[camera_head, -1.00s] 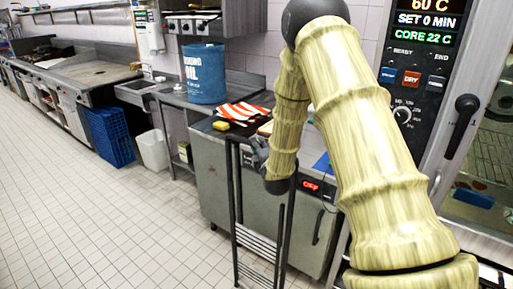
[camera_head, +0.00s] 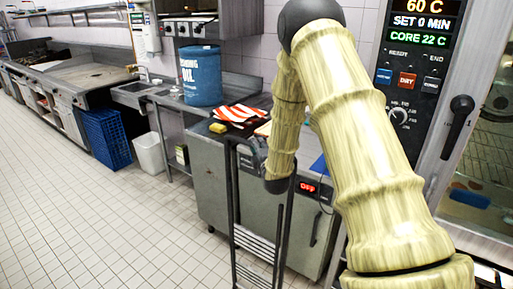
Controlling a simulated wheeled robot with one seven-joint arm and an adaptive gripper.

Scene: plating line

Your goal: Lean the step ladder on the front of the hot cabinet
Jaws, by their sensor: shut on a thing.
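The step ladder (camera_head: 257,246) is a dark frame with several rungs low down. It stands nearly upright in front of the hot cabinet (camera_head: 307,226), a grey metal cabinet with a red-lit display. My gripper (camera_head: 259,156) is shut on the upper part of the ladder, partly hidden behind my arm. The ladder's feet are below the picture edge, so I cannot tell whether they touch the floor. I cannot tell whether the ladder touches the cabinet front.
On the counter are a blue oil drum (camera_head: 201,76), a red-striped cloth (camera_head: 241,114) and a yellow sponge (camera_head: 218,127). A tall oven (camera_head: 432,110) stands at right. A blue crate (camera_head: 106,139) and white bin (camera_head: 149,153) line the left. The tiled floor (camera_head: 90,220) is clear.

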